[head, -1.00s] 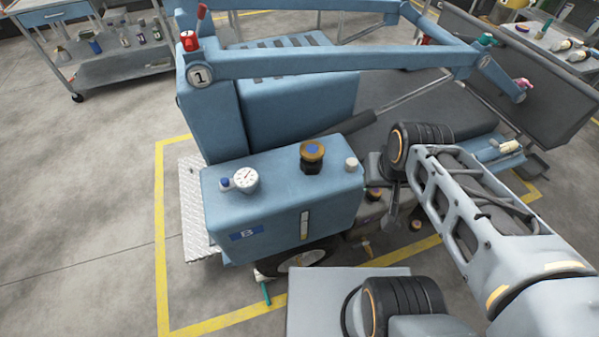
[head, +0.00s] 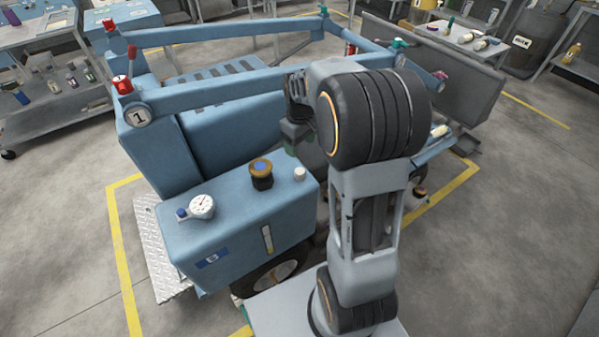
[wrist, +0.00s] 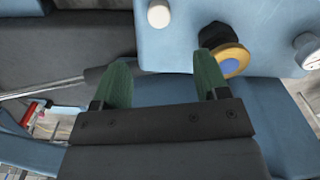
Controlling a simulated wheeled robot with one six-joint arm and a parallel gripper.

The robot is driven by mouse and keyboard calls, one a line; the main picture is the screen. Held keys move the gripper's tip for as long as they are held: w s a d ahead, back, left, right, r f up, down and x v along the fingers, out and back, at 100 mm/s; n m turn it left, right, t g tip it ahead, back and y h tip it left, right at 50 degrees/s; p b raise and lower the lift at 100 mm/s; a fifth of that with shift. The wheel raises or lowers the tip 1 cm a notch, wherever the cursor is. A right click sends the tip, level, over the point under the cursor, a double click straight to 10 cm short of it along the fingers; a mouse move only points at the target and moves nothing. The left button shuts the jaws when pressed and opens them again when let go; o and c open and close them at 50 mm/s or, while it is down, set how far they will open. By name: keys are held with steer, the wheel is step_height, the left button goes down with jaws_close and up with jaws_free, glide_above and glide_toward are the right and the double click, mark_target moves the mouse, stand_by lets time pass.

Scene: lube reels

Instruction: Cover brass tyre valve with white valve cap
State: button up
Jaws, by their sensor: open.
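A small white cylindrical cap (head: 299,173) stands on the right end of the top of a blue box-shaped tank; I take it for the valve cap. It also shows at the top edge of the wrist view (wrist: 159,13). The tyre (head: 270,275) is partly visible below the tank, but I cannot make out a brass valve on it. My gripper (wrist: 164,82) is open, its two green fingers apart with nothing between them. The cap is beyond the fingertips, apart from them. In the head view my arm partly hides the gripper.
The blue tank (head: 240,225) also carries a dark filler with a brass-coloured, blue-centred top (head: 261,170) and a white dial gauge (head: 202,206). A blue frame rail (head: 210,93) runs behind it. A grey rod (wrist: 45,91) crosses the wrist view. Open floor lies at right.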

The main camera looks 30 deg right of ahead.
mark_target(300, 171)
step_height(300, 171, down, 13)
steer(key=shift+w+f+p, duration=0.1)
steer(key=shift+p, duration=0.45)
steer(key=shift+c, duration=0.5)
steer(key=c, duration=0.9)
